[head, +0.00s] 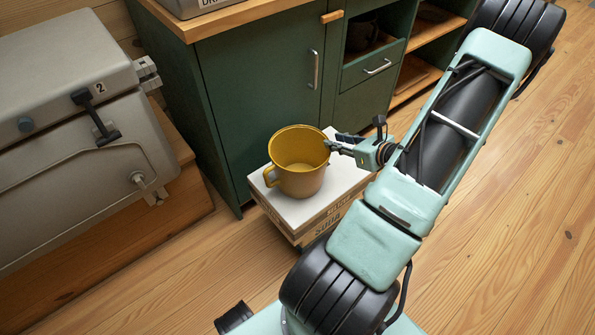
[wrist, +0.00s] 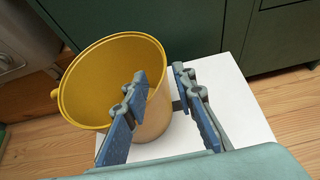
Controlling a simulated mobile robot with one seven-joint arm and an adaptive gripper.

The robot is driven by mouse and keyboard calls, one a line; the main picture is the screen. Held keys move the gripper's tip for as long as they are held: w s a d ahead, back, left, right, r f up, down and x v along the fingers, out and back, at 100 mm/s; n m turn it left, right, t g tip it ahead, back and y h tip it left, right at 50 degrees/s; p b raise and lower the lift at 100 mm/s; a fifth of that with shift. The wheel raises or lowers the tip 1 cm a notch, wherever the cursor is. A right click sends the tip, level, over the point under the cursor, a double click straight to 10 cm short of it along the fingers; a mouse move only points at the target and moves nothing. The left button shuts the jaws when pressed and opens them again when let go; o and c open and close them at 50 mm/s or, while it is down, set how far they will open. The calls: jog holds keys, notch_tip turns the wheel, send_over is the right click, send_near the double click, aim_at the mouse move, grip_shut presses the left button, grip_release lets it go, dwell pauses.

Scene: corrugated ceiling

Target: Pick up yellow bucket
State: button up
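The yellow bucket (head: 298,165) looks like a large mug with a side handle on its left. It stands upright on a white-topped box (head: 345,182) beside the green cabinet. The bucket also shows in the wrist view (wrist: 85,85), tilted by the camera angle, with its mouth open and its inside empty. My gripper (head: 333,143) is at the bucket's right rim. In the wrist view my gripper (wrist: 161,84) has its fingers apart, one over the bucket's mouth and one outside, with the right rim between them. Whether either finger touches the wall is unclear.
A green cabinet (head: 255,95) with a wooden top stands right behind the box. A grey case (head: 75,130) sits on a wooden platform at the left. Open shelves (head: 425,45) are at the upper right. The plank floor (head: 510,230) is clear at the right.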

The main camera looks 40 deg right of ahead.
aim_at(322, 135)
jog(key=b+x, duration=0.1)
jog(key=x, duration=0.3)
jog(key=b+x, duration=0.1)
jog(key=x, duration=0.2)
jog(key=shift+w+d, duration=0.15)
jog(key=shift+w, duration=0.3)
grip_shut()
jog(key=shift+r, duration=0.1)
